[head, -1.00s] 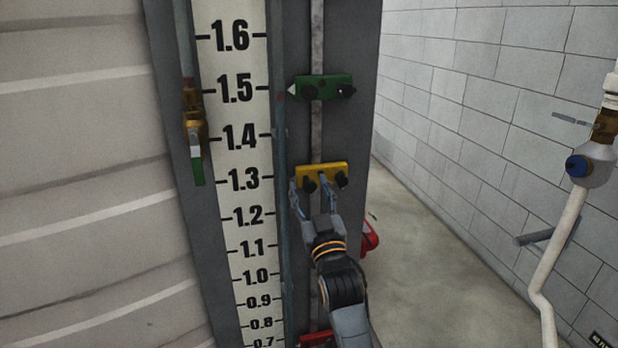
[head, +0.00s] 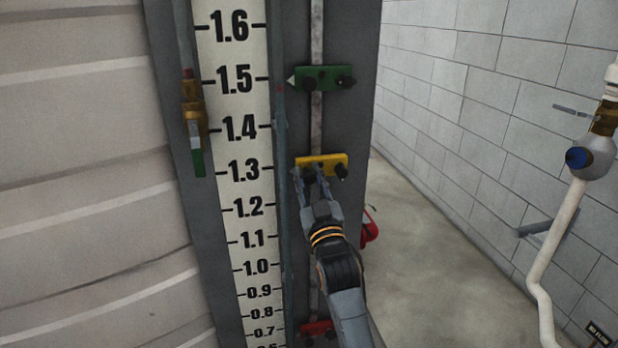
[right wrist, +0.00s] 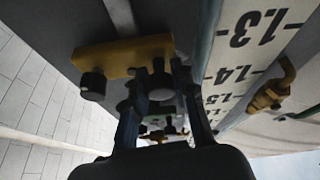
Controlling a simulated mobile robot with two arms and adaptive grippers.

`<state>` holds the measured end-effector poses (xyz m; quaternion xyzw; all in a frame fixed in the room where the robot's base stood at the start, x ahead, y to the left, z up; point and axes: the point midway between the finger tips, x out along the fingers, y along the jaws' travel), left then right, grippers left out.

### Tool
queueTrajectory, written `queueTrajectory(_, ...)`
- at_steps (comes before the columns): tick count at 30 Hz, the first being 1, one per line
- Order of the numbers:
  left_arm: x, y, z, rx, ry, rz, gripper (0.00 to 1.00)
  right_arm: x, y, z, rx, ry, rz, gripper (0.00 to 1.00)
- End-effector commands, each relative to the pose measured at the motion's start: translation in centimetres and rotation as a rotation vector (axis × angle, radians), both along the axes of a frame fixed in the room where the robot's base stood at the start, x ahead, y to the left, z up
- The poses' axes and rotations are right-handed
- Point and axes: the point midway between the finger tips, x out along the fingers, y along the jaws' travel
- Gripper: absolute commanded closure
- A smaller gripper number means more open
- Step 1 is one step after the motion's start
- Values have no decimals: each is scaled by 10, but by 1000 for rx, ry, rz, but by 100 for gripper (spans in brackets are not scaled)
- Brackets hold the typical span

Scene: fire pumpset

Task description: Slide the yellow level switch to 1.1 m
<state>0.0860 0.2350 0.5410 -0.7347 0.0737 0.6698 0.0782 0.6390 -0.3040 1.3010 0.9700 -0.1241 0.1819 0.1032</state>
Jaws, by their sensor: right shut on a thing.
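The yellow level switch (head: 330,161) sits on the vertical rail beside the white scale (head: 240,150), level with about the 1.3 mark. It has two black knobs. My right gripper (head: 311,172) reaches up from below and is shut on the switch's left knob. In the right wrist view the yellow switch (right wrist: 125,56) is close ahead, with the knob (right wrist: 160,82) between the fingers of the right gripper (right wrist: 158,95). The right knob (right wrist: 92,86) stands free beside them. My left gripper is not in view.
A green switch (head: 328,77) sits higher on the rail near 1.5, and a red switch (head: 317,328) sits low near 0.7. A brass valve (head: 194,115) is left of the scale. White pipework (head: 560,230) stands right, before a block wall.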

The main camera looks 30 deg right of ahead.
Motion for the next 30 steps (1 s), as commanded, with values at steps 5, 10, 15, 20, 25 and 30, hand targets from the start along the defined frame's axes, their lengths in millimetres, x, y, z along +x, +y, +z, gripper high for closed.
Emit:
queueTrajectory(5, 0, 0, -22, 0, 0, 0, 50, 0, 0, -30, 1, 2, 0, 100)
queueTrajectory(10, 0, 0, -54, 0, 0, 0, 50, 0, 0, -76, 1, 4, -1, 100)
queueTrajectory(15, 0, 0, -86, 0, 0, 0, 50, 0, 0, -125, 1, 4, -1, 100)
queueTrajectory(20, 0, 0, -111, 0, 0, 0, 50, 0, 0, -163, 0, 5, -1, 100)
queueTrajectory(25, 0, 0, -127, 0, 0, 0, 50, 0, 0, -190, 0, 4, -1, 100)
queueTrajectory(30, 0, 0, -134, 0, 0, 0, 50, 1, 0, -202, 0, 4, 0, 100)
